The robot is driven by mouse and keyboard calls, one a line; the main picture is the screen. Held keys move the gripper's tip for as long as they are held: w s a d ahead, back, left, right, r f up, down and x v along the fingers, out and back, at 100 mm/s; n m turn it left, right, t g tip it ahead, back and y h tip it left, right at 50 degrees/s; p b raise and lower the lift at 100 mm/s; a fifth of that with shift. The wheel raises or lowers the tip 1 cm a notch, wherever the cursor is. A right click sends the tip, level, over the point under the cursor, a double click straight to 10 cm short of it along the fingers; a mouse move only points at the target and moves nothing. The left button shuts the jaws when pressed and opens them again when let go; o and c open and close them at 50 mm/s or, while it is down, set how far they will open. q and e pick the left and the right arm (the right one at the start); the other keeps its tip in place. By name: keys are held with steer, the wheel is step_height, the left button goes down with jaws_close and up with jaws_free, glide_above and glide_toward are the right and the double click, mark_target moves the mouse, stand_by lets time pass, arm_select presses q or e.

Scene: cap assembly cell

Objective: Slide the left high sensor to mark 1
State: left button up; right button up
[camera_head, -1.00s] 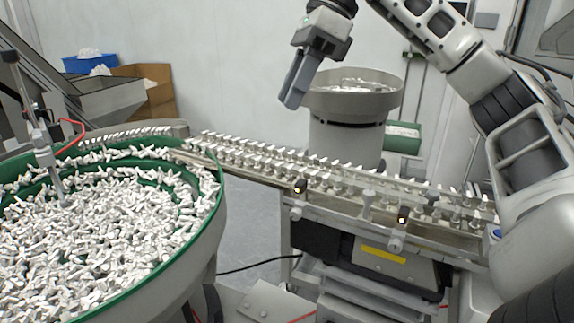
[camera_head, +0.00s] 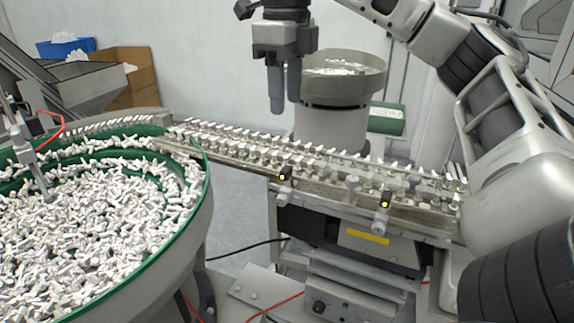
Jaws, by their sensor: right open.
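Two small black sensors with yellow lights sit on the front side of the track: the left sensor (camera_head: 285,175) and the right sensor (camera_head: 385,202). Each has a pale round knob at or just below it. I cannot make out mark 1 or any scale. My right gripper (camera_head: 284,104) points down above and behind the track, up and apart from the left sensor. Its two grey fingers are open with a narrow gap and nothing between them. My left gripper is not in view.
The track (camera_head: 230,160) carries rows of white caps. A large green-rimmed bowl (camera_head: 203,200) full of white parts stands at left. A grey hopper (camera_head: 335,125) stands behind the track, close to the right gripper. A red cable (camera_head: 275,306) lies low in front.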

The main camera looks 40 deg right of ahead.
mark_target(286, 168)
step_height(286, 168, down, 11)
steer(key=b, duration=0.4)
steer(key=shift+b, duration=0.4)
steer(key=shift+f, duration=0.35)
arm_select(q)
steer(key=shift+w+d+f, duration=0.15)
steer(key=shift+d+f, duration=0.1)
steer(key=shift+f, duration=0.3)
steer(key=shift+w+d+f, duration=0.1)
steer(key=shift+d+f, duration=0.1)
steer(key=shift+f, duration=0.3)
arm_select(e)
steer(key=shift+f, duration=0.7)
